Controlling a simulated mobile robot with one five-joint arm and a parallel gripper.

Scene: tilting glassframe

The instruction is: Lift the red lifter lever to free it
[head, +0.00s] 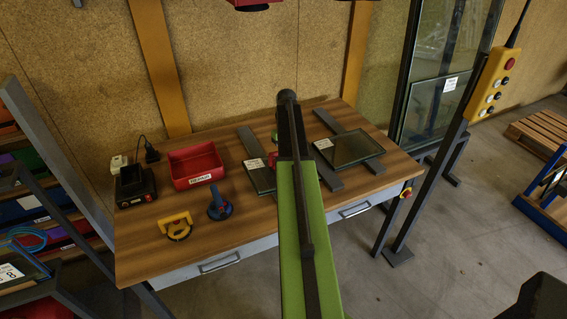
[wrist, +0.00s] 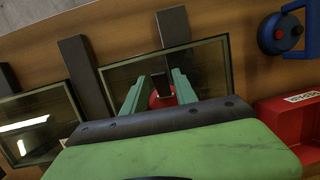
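The red lifter (wrist: 163,101) shows in the wrist view with a black part on it, over a glass pane (wrist: 205,57). In the head view a small red patch of the lifter (head: 273,158) shows beside my arm; the rest is hidden. My gripper (wrist: 159,75) has its two pale green fingers apart, one on each side of the lifter's red and black parts. A gap shows between the fingertips. I cannot tell whether either finger touches the lever or whether the lever is raised. In the head view my arm hides most of the gripper.
The glass rests on grey bars on the wooden table (head: 150,255). Another glass pane (head: 352,148) lies to the right. A blue lifter (head: 219,207), a yellow lifter (head: 178,227) and a red bin (head: 195,165) stand to the left. A control post (head: 432,180) stands at the right.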

